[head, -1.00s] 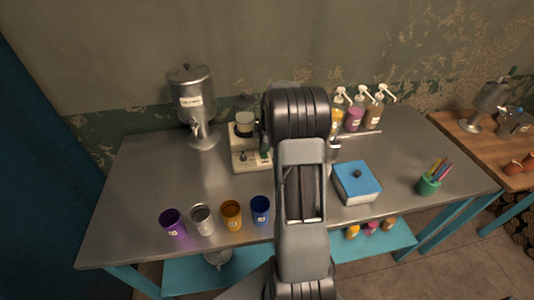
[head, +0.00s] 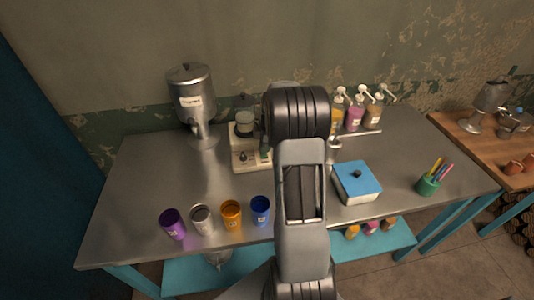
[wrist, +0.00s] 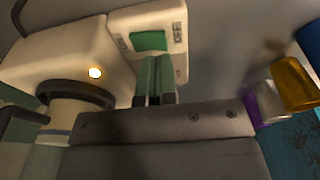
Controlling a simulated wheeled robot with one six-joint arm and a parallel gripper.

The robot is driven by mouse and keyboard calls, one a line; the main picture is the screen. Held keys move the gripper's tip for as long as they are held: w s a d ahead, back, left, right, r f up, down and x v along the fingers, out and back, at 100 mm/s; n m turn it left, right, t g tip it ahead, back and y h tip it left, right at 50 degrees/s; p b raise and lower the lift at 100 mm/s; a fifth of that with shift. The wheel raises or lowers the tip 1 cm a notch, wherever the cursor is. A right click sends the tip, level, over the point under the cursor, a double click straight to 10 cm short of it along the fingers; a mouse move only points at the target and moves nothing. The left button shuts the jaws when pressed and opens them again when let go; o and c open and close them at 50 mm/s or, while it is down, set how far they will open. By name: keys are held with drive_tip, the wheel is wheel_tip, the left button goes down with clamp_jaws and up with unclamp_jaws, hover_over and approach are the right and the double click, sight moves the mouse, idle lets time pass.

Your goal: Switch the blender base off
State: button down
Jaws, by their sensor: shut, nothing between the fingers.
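The cream blender base (head: 250,160) stands on the metal table behind and left of my arm in the head view, with a dark knob on its front and a clear jar (head: 245,123) above it. In the wrist view a cream housing (wrist: 55,50) has a small lit lamp (wrist: 96,72). Beside it, a cream panel (wrist: 180,20) carries a green part and small labels. My gripper (wrist: 155,78) is shut and empty, its greenish fingertips close to that panel; I cannot tell whether they touch it. My arm hides the gripper in the head view.
A metal dispenser (head: 192,102) stands left of the blender. Purple (head: 172,224), grey (head: 201,219), orange (head: 231,215) and blue (head: 260,210) cups line the front edge. A blue-lidded box (head: 357,183), pump bottles (head: 354,115) and a green pen cup (head: 428,186) are right of my arm.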

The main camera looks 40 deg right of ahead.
sight(264, 156)
drive_tip(key=shift+f+b, duration=1.1)
drive_tip(key=shift+f, duration=0.35)
idle(0.5)
drive_tip(key=shift+r, duration=0.15)
drive_tip(key=shift+r+p, duration=2.2)
drive_tip(key=shift+r, duration=1.2)
drive_tip(key=shift+w, duration=0.1)
